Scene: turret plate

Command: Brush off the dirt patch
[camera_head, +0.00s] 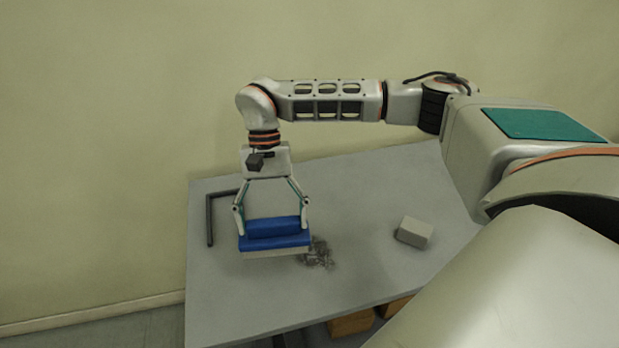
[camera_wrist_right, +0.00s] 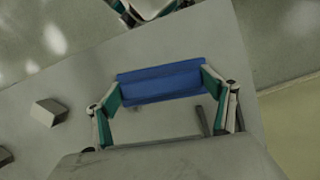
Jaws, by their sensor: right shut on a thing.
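My right gripper (camera_head: 272,225) is shut on a blue brush (camera_head: 274,241) and holds it lengthwise between its fingers. A pale strip shows along the brush's lower edge. In the right wrist view, the blue brush (camera_wrist_right: 160,84) spans between the fingertips of the right gripper (camera_wrist_right: 160,90). The dirt patch (camera_head: 318,254) is a dark grey speckled cluster on the table, at the right end of the brush in the head view and partly behind it. Whether the brush touches the table or dirt cannot be told.
A grey table (camera_head: 350,210) carries everything. A light grey block (camera_head: 413,232) sits to the right of the dirt. A dark angled bar (camera_head: 210,220) lies at the table's left edge. A wall stands behind. Brown boxes (camera_head: 351,322) are under the table's front.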

